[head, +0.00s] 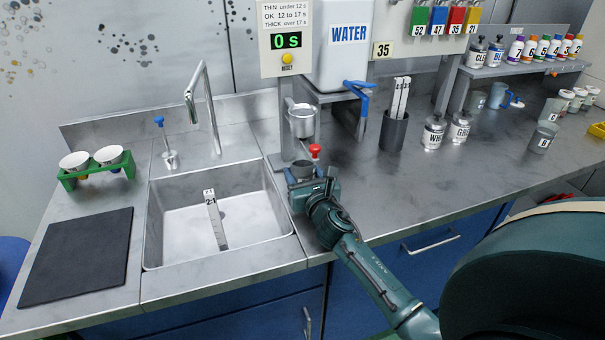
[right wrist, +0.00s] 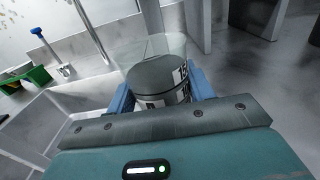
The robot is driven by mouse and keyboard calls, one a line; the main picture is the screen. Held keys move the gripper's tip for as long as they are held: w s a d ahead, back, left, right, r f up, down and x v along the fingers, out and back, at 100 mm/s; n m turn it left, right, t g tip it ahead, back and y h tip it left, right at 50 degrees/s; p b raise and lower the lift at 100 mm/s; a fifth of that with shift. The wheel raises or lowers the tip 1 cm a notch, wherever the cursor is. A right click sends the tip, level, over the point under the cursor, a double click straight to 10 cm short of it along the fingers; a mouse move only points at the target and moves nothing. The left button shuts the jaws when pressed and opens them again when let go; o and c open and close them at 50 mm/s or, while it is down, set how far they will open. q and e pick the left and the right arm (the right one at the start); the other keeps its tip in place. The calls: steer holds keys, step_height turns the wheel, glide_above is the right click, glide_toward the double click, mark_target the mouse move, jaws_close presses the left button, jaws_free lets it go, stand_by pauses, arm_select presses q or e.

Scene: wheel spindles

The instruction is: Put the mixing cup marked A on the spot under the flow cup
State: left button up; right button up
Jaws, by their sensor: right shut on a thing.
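My right gripper (head: 303,188) is shut on a mixing cup (head: 302,169), at the counter strip between the sink and the flow-cup stand. In the right wrist view the cup (right wrist: 158,75) is clear-walled with grey contents and a black-and-white scale, between the blue fingers. My left gripper is not in view.
The timer (head: 286,41) reads 0 s. The water tank (head: 345,45) with a blue tap is close to the right. A cup marked B (head: 543,139) stands far right.

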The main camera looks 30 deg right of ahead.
steer(key=o, duration=1.1)
steer(key=shift+f, duration=0.1)
steer(key=shift+c, duration=0.2)
steer(key=shift+s+r, duration=0.1)
steer(key=shift+r, duration=0.1)
steer(key=v, duration=1)
steer(key=shift+s+a+f, duration=0.1)
steer(key=shift+s+a, duration=0.1)
steer(key=shift+s, duration=0.15)
steer(key=shift+s+a, duration=0.1)
steer(key=shift+s, duration=0.4)
